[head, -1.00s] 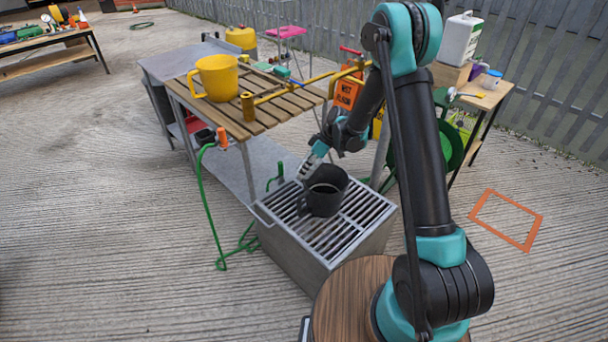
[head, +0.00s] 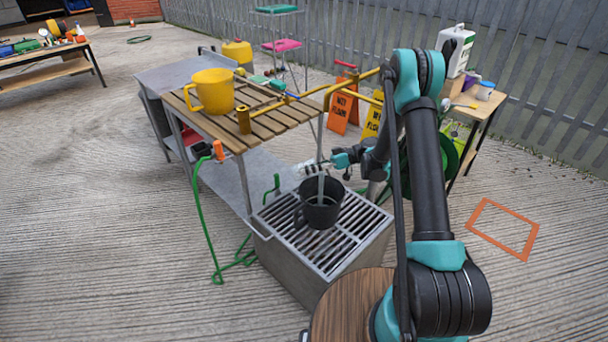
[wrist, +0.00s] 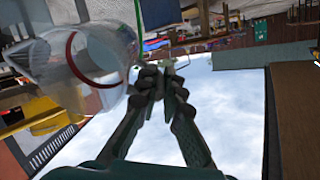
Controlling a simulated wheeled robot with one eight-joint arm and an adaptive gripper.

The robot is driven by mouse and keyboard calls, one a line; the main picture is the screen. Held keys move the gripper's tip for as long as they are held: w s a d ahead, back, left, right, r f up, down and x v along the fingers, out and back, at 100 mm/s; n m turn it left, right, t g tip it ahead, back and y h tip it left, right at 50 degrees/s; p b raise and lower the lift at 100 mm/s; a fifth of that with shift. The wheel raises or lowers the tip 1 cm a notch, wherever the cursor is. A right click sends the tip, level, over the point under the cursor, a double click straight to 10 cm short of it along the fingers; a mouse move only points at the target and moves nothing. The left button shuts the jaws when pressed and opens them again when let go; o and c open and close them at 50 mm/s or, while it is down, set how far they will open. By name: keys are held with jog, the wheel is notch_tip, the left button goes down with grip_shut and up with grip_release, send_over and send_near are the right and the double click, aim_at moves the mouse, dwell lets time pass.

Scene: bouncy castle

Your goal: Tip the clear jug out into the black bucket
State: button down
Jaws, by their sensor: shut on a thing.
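The black bucket (head: 318,214) stands upright on a slatted metal grate, its side handle to the left. My gripper (head: 328,165) is just above and behind its rim. In the wrist view my gripper (wrist: 160,80) is shut beside the clear jug (wrist: 100,60), which is see-through with a red ring; the grip appears to be on its handle, though the contact is hard to make out. The jug is strongly tilted. In the head view it is small and hard to see over the bucket.
The grate tops a metal box (head: 290,255). A slatted wooden table (head: 215,120) behind it carries a yellow jug (head: 210,90) and yellow pipework. Orange and yellow floor signs (head: 341,110) stand behind my arm.

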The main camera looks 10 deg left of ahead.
jog(key=shift+w+d+r+g+y, duration=0.15)
jog(key=shift+d+r+g+y, duration=0.15)
jog(key=shift+d+y, duration=0.35)
jog(key=shift+w+d+r+g+y, duration=0.15)
jog(key=shift+d+r+g+y, duration=0.15)
jog(key=shift+y, duration=0.65)
jog(key=shift+w+d+r+g+y, duration=0.25)
jog(key=shift+d+y, duration=0.25)
jog(key=shift+y, duration=0.3)
jog(key=shift+s, duration=0.1)
jog(key=shift+a+r, duration=0.1)
jog(key=shift+s+a+t+h, duration=0.15)
jog(key=shift+a+t+h, duration=0.15)
jog(key=shift+h, duration=0.3)
jog(key=a+h, duration=0.1)
jog(key=a+f+t+h, duration=0.1)
jog(key=h, duration=0.1)
jog(key=shift+s+f, duration=0.2)
jog(key=shift+s, duration=0.15)
jog(key=h, duration=0.1)
jog(key=a+f+t+h, duration=0.1)
jog(key=f+h, duration=0.1)
jog(key=h, duration=0.1)
jog(key=shift+s+a+f, duration=0.15)
jog(key=shift+s+a, duration=0.2)
jog(key=shift+a, duration=0.05)
notch_tip(320, 180, down, 8)
jog(key=t+h, duration=0.4)
jog(key=h, duration=0.7)
jog(key=shift+r, duration=2.55)
